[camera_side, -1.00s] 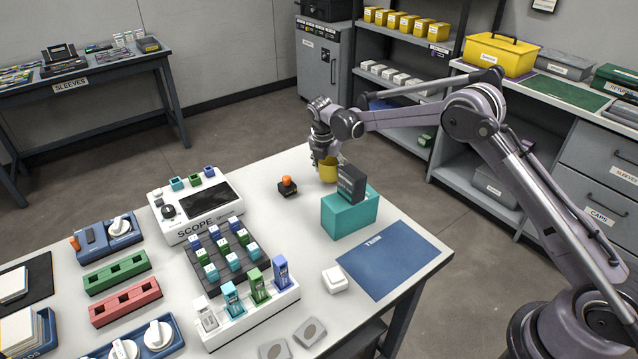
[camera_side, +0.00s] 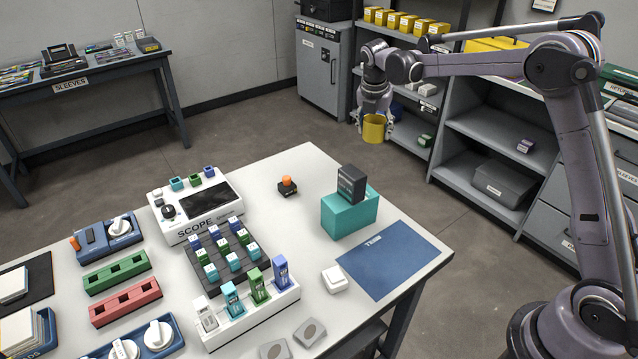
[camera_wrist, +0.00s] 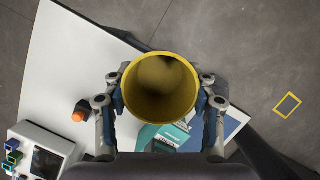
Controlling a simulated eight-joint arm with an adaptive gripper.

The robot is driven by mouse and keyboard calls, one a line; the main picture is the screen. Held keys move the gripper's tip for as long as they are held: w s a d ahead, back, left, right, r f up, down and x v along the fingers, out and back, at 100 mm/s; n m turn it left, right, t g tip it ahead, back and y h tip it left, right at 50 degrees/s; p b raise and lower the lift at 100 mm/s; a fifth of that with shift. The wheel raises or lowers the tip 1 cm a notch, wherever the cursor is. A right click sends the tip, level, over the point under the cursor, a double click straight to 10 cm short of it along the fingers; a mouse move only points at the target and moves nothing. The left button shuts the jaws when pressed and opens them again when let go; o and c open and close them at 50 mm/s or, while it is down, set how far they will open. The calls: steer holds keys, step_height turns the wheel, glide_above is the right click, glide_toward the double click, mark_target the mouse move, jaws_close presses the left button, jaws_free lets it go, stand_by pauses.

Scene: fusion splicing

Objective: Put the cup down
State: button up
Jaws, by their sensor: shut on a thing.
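The yellow cup (camera_side: 374,128) is held in my gripper (camera_side: 376,122), up in the air beyond the far right edge of the white table in the side view. In the wrist view the cup (camera_wrist: 160,88) shows from above, its open mouth toward the camera and its inside looking empty. The fingers of my gripper (camera_wrist: 160,100) press on its left and right sides. The white table (camera_side: 300,180) lies lower than the cup; its top is bare near the far corner.
An orange-topped button (camera_side: 287,186) and a teal block (camera_side: 350,212) with a dark box in it stand on the table. The SCOPE device (camera_side: 195,205) is to the left. A grey shelf (camera_side: 480,140) stands behind. A blue mat (camera_side: 388,254) lies at the right.

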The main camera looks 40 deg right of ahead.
step_height(320, 180, up, 6)
steer(key=shift+r, duration=0.25)
steer(key=shift+a+r, duration=0.15)
steer(key=shift+a, duration=0.4)
steer(key=s+a+n, duration=0.2)
steer(key=a, duration=1.4)
steer(key=n, duration=0.1)
glide_above(297, 249)
step_height(297, 249, down, 11)
steer(key=shift+t+y, duration=0.3)
steer(key=f, duration=1)
steer(key=shift+s+a+f, duration=0.35)
steer(key=shift+s+f, duration=0.05)
steer(key=shift+f, duration=0.1)
steer(key=o, duration=1.3)
